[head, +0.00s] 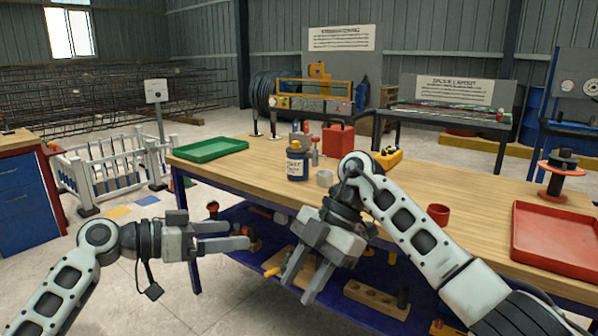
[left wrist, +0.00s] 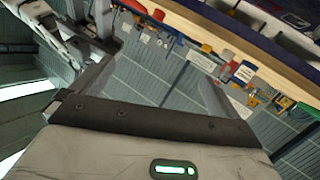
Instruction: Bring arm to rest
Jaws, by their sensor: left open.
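My left gripper (head: 249,236) is in the head view in front of the workbench, left of centre, level and pointing right. Its two fingers are apart with nothing between them. In the left wrist view the left gripper (left wrist: 158,68) also shows spread, empty fingers. My right gripper (head: 299,288) is near the centre of the head view, in front of the bench's near edge, pointing down and left. Its fingers are apart, with no object seen between them. The left fingertips are a short way left of the right gripper, apart from it.
A white fence (head: 100,168) stands left. Floor at left is open.

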